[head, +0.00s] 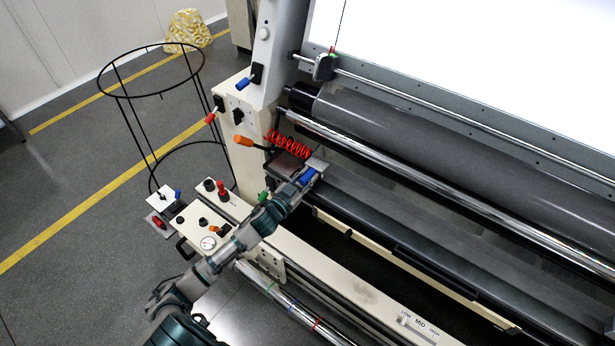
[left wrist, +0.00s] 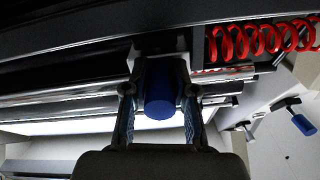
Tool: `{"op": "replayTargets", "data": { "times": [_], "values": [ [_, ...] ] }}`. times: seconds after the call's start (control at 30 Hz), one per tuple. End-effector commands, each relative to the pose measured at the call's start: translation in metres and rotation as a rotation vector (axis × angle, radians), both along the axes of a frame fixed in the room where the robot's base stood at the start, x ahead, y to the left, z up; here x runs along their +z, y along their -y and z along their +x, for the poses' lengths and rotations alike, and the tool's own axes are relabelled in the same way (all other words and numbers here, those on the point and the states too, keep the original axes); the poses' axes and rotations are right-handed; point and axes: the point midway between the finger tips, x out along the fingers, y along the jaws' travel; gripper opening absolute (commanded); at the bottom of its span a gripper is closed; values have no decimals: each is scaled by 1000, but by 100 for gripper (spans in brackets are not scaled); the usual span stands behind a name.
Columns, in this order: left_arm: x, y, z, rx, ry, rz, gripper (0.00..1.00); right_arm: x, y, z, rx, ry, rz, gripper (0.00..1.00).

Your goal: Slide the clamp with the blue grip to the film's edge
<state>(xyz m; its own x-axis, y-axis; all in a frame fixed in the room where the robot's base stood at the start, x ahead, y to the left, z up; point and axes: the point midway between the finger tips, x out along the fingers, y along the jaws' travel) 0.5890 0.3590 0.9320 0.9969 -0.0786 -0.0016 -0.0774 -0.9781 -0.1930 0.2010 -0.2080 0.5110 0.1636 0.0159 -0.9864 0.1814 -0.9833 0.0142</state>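The clamp's blue grip (head: 307,176) sits at the left end of the machine's dark front roller, beside a metal plate. In the left wrist view the blue grip (left wrist: 160,92) is in the middle, between my gripper's fingers. My left gripper (head: 296,186) reaches it from the front left. Its fingers (left wrist: 160,75) stand on both sides of the grip; whether they press on it I cannot tell. The rest of the clamp is mostly hidden behind grip and fingers. The film's edge I cannot make out clearly. My right gripper is not in view.
A red coiled hose (head: 289,144) and an orange-tipped lever (head: 243,141) are close behind the grip. A control panel (head: 207,218) with knobs and a gauge lies under my forearm. Long rollers (head: 450,185) run right below a bright white panel (head: 480,50). A black wire stand (head: 150,110) stands left.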

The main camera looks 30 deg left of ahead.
Motion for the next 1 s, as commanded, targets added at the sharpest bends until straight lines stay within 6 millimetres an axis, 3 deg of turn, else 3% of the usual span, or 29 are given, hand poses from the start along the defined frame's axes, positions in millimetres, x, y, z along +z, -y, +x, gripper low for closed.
{"op": "replayTargets", "data": {
  "times": [0.27,0.5,0.6,0.87,0.9,1.0],
  "values": [
    [1,-3,0,0,0,2,0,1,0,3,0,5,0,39],
    [1,-43,4,2,-1,4,0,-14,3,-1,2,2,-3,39],
    [1,-51,4,2,0,1,0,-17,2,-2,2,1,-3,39],
    [1,-51,4,1,2,0,0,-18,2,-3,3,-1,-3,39],
    [1,-51,4,0,3,0,34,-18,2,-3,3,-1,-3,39],
    [1,-50,4,1,2,0,37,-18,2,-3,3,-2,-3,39]
  ]
}}
